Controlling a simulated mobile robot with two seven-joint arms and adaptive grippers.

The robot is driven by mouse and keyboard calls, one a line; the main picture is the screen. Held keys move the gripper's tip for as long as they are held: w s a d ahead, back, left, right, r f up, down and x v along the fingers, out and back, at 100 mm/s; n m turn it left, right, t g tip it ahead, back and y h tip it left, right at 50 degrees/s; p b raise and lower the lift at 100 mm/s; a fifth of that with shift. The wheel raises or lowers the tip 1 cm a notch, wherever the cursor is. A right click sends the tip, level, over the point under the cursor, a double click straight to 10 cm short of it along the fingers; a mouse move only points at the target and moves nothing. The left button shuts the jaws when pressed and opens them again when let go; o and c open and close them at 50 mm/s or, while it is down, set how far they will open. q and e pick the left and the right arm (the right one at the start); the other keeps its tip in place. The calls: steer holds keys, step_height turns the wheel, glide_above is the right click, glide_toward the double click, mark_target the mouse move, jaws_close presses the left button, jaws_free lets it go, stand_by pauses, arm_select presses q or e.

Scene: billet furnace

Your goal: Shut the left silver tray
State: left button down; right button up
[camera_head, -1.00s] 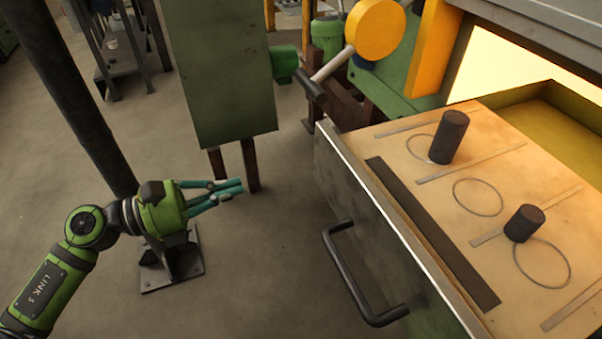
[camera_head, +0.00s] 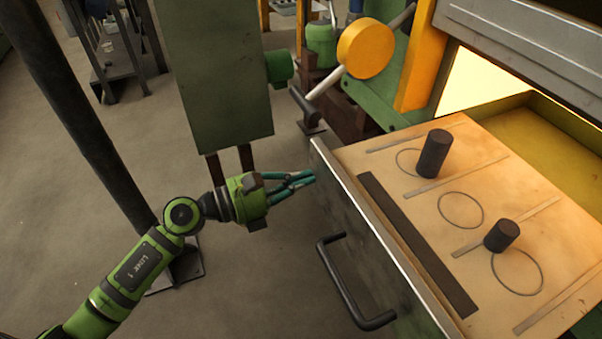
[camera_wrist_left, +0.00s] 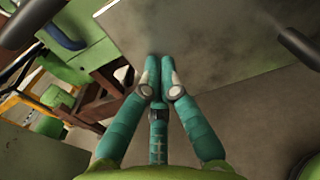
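The silver tray (camera_head: 352,219) stands pulled out at the right of the head view, with a grey metal front panel and a dark bar handle (camera_head: 347,290). Its tan top (camera_head: 400,182) carries a tall dark cylinder (camera_head: 434,153) and a shorter one (camera_head: 502,235). My left gripper (camera_head: 312,177) has its teal fingers together and empty, pointing at the far end of the front panel. In the left wrist view, the fingertips (camera_wrist_left: 160,62) meet in front of the grey panel (camera_wrist_left: 215,35). Whether they touch it cannot be told. My right gripper is out of view.
A green cabinet (camera_head: 215,75) on brown legs stands behind my left gripper. An orange disc (camera_head: 365,48) with a lever is beyond the tray's far end. A dark post (camera_head: 75,110) stands at left. The glowing furnace opening (camera_head: 490,80) is behind the tray. Open floor lies left of the tray.

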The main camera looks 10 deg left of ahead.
arm_select(q)
steer(key=shift+d, duration=0.1)
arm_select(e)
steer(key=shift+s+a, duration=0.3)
